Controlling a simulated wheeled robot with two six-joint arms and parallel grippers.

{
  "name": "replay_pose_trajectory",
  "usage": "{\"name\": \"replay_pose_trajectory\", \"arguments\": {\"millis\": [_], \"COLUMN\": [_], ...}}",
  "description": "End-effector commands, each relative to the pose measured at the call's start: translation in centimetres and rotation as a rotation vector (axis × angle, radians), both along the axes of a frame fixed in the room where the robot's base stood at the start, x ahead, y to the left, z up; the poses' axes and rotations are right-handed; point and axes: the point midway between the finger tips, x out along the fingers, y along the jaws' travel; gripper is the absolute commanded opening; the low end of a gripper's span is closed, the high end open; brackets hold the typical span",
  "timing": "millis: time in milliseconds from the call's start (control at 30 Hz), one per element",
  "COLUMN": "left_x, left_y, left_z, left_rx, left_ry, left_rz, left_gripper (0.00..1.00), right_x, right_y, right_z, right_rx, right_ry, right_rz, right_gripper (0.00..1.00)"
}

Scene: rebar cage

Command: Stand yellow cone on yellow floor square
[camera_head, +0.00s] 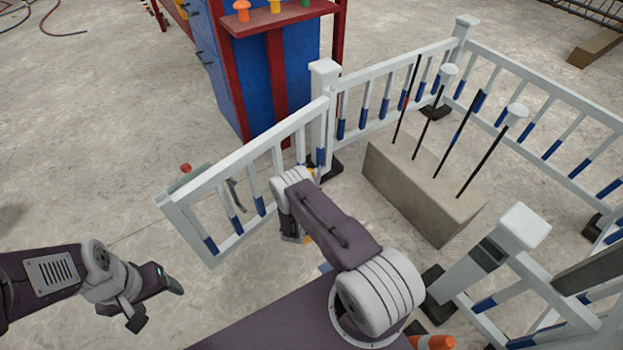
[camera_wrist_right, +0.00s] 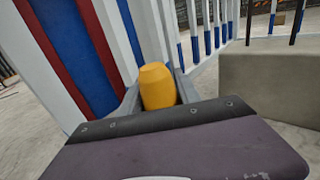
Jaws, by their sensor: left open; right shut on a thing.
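The yellow cone (camera_wrist_right: 157,86) stands roughly upright between the fingers of my right gripper (camera_wrist_right: 158,90) in the right wrist view. In the head view, only a small yellow bit of it (camera_head: 311,173) shows beside my right wrist. That wrist hides most of the right gripper there. A yellow-orange patch (camera_head: 308,239) shows on the floor beside my right arm. It may be the yellow floor square, but the arm covers most of it. My left gripper (camera_head: 158,303) is open and empty over bare floor at lower left.
White railings (camera_head: 250,160) with blue-marked bars surround a concrete block (camera_head: 420,190) with upright rods. A red-and-blue cabinet (camera_head: 225,80) stands behind. A blue patch (camera_head: 325,267) lies on the floor near my arm. An orange cone (camera_head: 435,342) is at bottom right.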

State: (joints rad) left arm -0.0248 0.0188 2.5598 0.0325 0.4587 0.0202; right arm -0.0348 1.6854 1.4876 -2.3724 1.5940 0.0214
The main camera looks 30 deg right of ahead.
Motion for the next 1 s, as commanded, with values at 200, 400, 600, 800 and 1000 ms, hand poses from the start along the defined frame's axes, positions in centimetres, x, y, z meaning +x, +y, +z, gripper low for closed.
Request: {"name": "replay_pose_trajectory", "arguments": {"millis": [200, 400, 600, 800, 1000], "left_x": [0.0, 0.0, 0.0, 0.0, 0.0], "left_y": [0.0, 0.0, 0.0, 0.0, 0.0], "left_z": [-1.8, -2.0, -2.0, -1.9, -0.4], "left_rx": [0.0, 0.0, 0.0, 0.0, 0.0], "left_ry": [0.001, 0.0, 0.0, 0.0, 0.0], "left_rz": [0.0, 0.0, 0.0, 0.0, 0.0], "left_gripper": [0.69, 0.69, 0.69, 0.69, 0.69], "right_x": [0.0, 0.0, 0.0, 0.0, -1.3], "right_y": [0.0, 0.0, 0.0, 0.0, 1.4], "right_z": [-2.0, -2.3, -2.4, -2.3, -1.7], "right_rx": [-0.001, -0.001, 0.0, 0.0, 0.001], "right_ry": [-0.003, -0.002, 0.0, 0.0, 0.004], "right_rz": [0.0, 0.0, 0.0, 0.0, 0.004], "right_gripper": [0.0, 0.0, 0.48, 0.48, 0.48]}}
